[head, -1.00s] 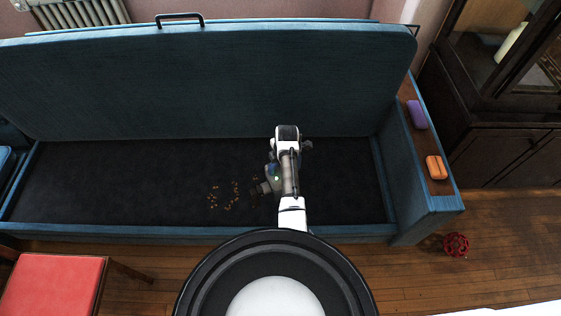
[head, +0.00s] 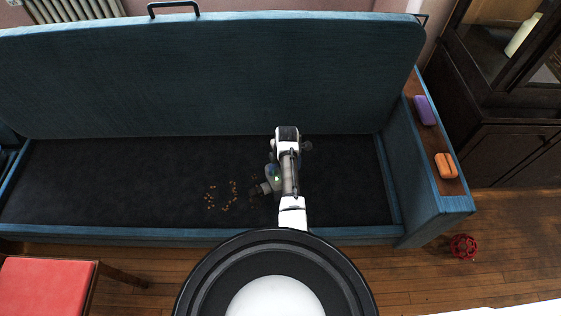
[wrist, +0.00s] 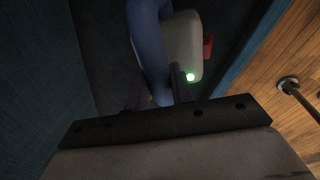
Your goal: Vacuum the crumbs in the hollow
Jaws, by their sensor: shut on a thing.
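The hollow (head: 100,180) is the dark, open floor of a blue bench seat, with its padded lid raised behind it. Small tan crumbs (head: 222,197) lie scattered there, left of my gripper. My gripper (wrist: 158,90) is shut on a handheld vacuum with a pale grey body (wrist: 182,45), a blue handle (wrist: 148,40), a red part and a lit green light. In the head view the vacuum (head: 272,178) is low in the hollow, its nozzle end pointing left toward the nearest crumbs. My arm hides part of it. I cannot tell whether the nozzle touches the floor.
The raised lid (head: 200,75) stands along the back. The bench's right armrest holds a purple block (head: 425,110) and an orange block (head: 446,165). A red stool (head: 45,285) is front left. A red handwheel (head: 463,247) lies on the floor, and a dark cabinet (head: 510,150) stands right.

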